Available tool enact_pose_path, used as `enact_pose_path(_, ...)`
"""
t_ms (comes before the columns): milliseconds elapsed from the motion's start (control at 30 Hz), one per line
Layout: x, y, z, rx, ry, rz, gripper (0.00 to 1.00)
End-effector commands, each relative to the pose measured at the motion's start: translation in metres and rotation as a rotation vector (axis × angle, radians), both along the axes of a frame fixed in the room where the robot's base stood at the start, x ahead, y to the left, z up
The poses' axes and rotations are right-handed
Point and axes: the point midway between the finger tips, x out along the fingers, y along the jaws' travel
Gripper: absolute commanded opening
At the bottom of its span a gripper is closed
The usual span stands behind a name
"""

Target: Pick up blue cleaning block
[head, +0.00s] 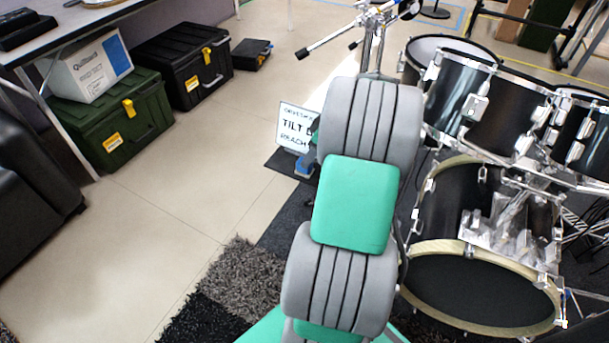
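A small blue object (305,163) shows at the foot of a white sign, just left of my arm. It is mostly hidden by the sign and my arm, and I cannot tell for sure whether it is the blue cleaning block. My grey and green arm stretches up the middle of the head view and covers what lies behind it. My gripper does not show, so its opening and its distance from the blue object cannot be seen.
The white sign (296,127) stands on a dark mat. A black drum kit (480,290) crowds the right side. A green case (110,125), a black case (183,65) and a table (60,38) are at the left. Pale floor (170,190) lies open left of my arm.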

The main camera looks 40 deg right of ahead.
Motion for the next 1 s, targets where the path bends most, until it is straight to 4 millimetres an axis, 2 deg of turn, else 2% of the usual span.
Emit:
enact_pose_path(300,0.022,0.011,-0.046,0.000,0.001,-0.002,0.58)
enact_pose_path(567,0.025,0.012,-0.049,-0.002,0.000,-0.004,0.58)
enact_pose_path(1000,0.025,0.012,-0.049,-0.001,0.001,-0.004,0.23)
